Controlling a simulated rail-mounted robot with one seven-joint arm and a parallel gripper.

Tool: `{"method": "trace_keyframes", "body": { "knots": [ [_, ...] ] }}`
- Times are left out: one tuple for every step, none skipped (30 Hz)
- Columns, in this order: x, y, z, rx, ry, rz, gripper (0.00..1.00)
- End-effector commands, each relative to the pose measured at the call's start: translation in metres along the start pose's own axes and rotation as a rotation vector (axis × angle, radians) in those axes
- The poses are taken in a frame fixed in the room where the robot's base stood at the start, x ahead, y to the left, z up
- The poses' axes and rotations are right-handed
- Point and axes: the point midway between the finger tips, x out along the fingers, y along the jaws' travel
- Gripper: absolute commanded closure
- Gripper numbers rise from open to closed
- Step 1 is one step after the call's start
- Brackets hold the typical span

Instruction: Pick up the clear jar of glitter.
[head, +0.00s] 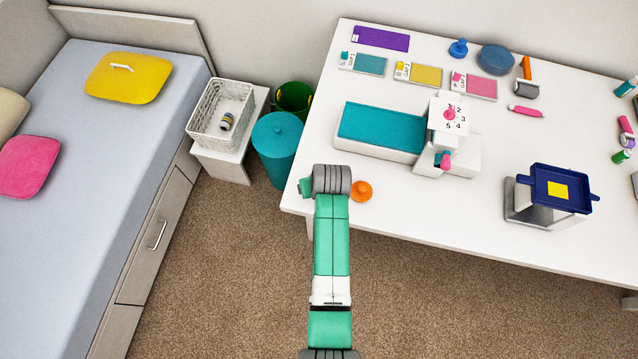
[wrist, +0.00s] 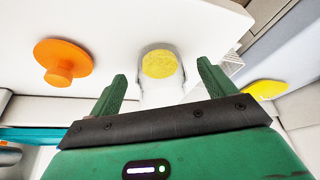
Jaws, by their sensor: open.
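The clear jar of glitter (wrist: 160,88) shows in the wrist view as a see-through round jar with yellow contents. It is on the white table near the table's edge. My gripper (wrist: 161,70) is open, its two green fingers apart on either side of the jar in the picture. The jar lines up with the gap, nearer the middle than either finger. I see no contact, and cannot tell how deep it sits between the fingers. In the head view my arm covers the jar and the fingers.
An orange knobbed piece (head: 361,191) lies close beside my wrist; it also shows left of the jar in the wrist view (wrist: 62,62). A teal-topped box (head: 380,130) stands behind it on the white table (head: 430,220). A teal bin (head: 277,140) and a white basket (head: 205,115) are left.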

Motion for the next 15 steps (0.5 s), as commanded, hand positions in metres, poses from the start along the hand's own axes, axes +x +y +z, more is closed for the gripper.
{"method": "trace_keyframes", "body": {
  "knots": [
    [0.0094,0.0002,0.0002,0.0,0.0,0.0,0.17],
    [0.0123,0.0002,0.0002,0.0,0.0,0.0,0.17],
    [0.0149,0.0002,-0.0001,0.0,0.001,0.0,0.17],
    [0.0161,0.0002,-0.0001,0.0,0.001,0.0,0.17],
    [0.0165,0.0002,-0.0002,0.0,0.001,0.0,0.17],
    [0.0163,0.0002,-0.0005,0.0,0.001,0.0,0.17],
    [0.016,0.0002,-0.0006,0.0,0.001,0.001,0.17],
    [0.0158,0.0003,-0.0007,0.0,0.001,0.001,0.17],
    [0.0157,0.0003,-0.0007,0.0,0.001,0.001,0.17],
    [0.0156,0.0003,-0.0006,0.0,0.001,0.0,0.17],
    [0.0156,0.0003,-0.0006,0.0,0.001,0.0,0.21],
    [0.0156,0.0003,-0.0006,0.0,0.001,0.0,0.29],
    [0.0155,0.0004,-0.0006,0.0,0.001,0.0,0.35],
    [0.0155,0.0004,-0.0006,0.0,0.001,0.0,0.41],
    [0.0155,0.0004,-0.0006,0.0,0.001,0.0,0.49]
  ]
}}
